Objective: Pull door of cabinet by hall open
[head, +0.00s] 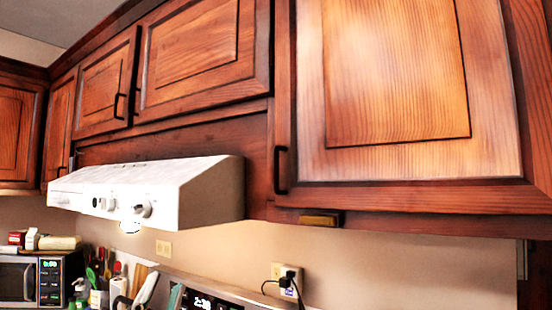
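A large wooden cabinet door (400,160) fills the upper right. It is shut, with a black vertical handle (281,170) at its lower left edge. Smaller shut cabinet doors (200,50) hang to its left, one with a black handle (119,106). The hall is not visible, so the view does not settle which door is nearest to it. My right gripper is out of view.
A white range hood (160,188) juts out left of the large door. Below are a microwave (30,280), utensils (100,275), a stove panel (205,297) and a plugged outlet (287,280). The space before the large door looks clear.

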